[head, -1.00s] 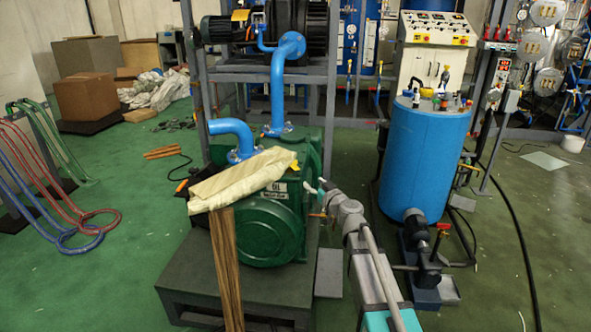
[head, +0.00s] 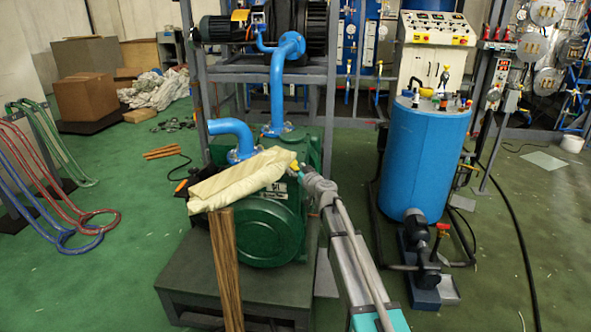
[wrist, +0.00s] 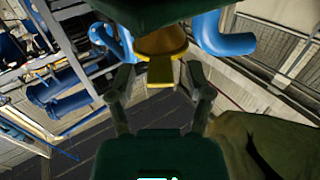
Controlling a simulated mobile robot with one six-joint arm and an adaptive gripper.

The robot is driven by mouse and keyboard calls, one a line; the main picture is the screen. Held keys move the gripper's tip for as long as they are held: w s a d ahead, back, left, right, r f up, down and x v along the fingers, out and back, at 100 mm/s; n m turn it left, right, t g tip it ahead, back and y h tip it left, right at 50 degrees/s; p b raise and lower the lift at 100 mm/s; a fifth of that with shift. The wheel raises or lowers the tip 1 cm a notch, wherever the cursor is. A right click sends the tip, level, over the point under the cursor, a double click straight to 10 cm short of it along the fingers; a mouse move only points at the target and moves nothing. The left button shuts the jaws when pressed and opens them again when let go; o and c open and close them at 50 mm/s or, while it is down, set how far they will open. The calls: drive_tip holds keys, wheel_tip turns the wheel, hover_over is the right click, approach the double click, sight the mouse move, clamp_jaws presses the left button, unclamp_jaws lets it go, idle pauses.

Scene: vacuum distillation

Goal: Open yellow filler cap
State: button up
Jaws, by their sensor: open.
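The yellow filler cap (head: 294,166) is on the upper right of the green pump (head: 270,232), small in the head view. In the wrist view the yellow cap (wrist: 161,70) shows at upper middle, with a flat yellow tab pointing towards my gripper. My gripper (head: 301,173) is at the cap from the right side. In the wrist view its two fingers are open, one on each side of the tab. I cannot tell whether either finger touches it. A dark green shape hides the top of that view.
A cream cloth (head: 238,180) lies over the pump top, just left of the cap, above a wooden plank (head: 226,268). A blue elbow pipe (head: 233,134) rises behind. A blue tank (head: 426,160) stands to the right.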

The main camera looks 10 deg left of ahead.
drive_tip(key=shift+c, duration=0.3)
clamp_jaws()
drive_tip(key=shift+w+a, duration=0.1)
drive_tip(key=shift+a, duration=0.05)
drive_tip(key=shift+d+r, duration=0.15)
drive_tip(key=shift+d, duration=0.1)
